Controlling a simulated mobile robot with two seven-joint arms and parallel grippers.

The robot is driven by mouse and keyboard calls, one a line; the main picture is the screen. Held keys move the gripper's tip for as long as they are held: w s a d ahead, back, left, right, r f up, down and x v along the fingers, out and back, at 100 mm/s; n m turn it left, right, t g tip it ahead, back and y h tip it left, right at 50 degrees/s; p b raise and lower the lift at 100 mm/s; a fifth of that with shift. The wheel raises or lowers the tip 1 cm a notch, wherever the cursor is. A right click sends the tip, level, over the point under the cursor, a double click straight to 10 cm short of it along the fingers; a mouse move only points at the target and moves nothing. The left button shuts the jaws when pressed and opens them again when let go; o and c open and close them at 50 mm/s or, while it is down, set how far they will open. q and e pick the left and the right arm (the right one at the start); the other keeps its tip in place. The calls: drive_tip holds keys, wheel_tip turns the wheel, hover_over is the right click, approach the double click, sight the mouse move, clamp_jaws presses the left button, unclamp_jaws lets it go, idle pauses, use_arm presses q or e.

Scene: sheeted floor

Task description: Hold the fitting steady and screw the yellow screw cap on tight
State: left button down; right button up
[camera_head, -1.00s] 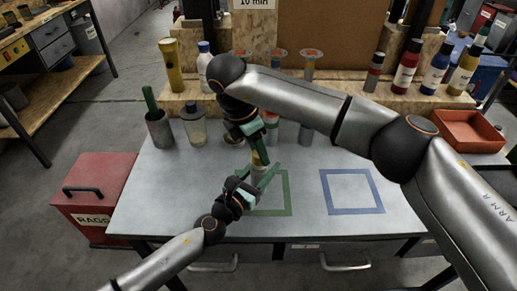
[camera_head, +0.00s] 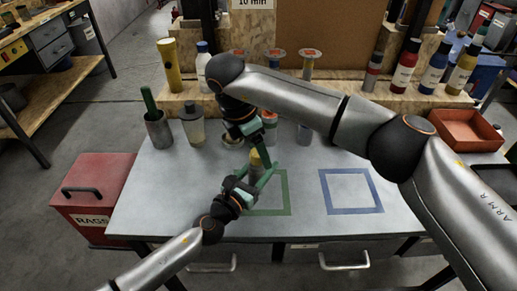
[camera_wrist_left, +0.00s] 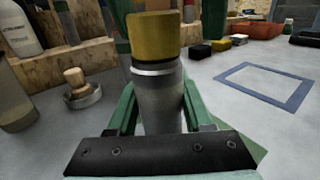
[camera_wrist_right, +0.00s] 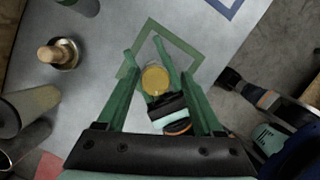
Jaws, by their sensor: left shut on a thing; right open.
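The fitting (camera_wrist_left: 160,105) is a grey upright cylinder with a bright ring near its top. My left gripper (camera_head: 259,178) is shut on its body, with a finger on each side. The yellow screw cap (camera_wrist_left: 154,38) sits on top of the fitting and looks level; its thread is hidden. The cap also shows in the head view (camera_head: 255,158) and from above in the right wrist view (camera_wrist_right: 154,80). My right gripper (camera_wrist_right: 156,78) is open above the fitting, its fingers on either side of the cap with gaps visible.
A green square outline (camera_head: 287,196) lies beneath the grippers, with a blue square outline (camera_head: 351,191) to its right. A cup (camera_head: 158,130), a jar (camera_head: 193,126) and a small dish with a wooden knob (camera_wrist_right: 58,52) stand behind on the left. The front right of the table is clear.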

drive_tip(key=n+t, duration=0.1)
drive_tip(key=n, duration=0.4)
drive_tip(key=shift+y, duration=0.4)
drive_tip(key=n+y, duration=0.1)
drive_tip(key=n, duration=0.3)
drive_tip(key=shift+n+t, duration=0.3)
drive_tip(key=shift+t, duration=0.1)
drive_tip(key=n+y, duration=0.1)
drive_tip(key=n, duration=0.4)
drive_tip(key=shift+y, duration=0.4)
drive_tip(key=n+y, duration=0.1)
drive_tip(key=n, duration=0.3)
drive_tip(key=shift+n, duration=0.4)
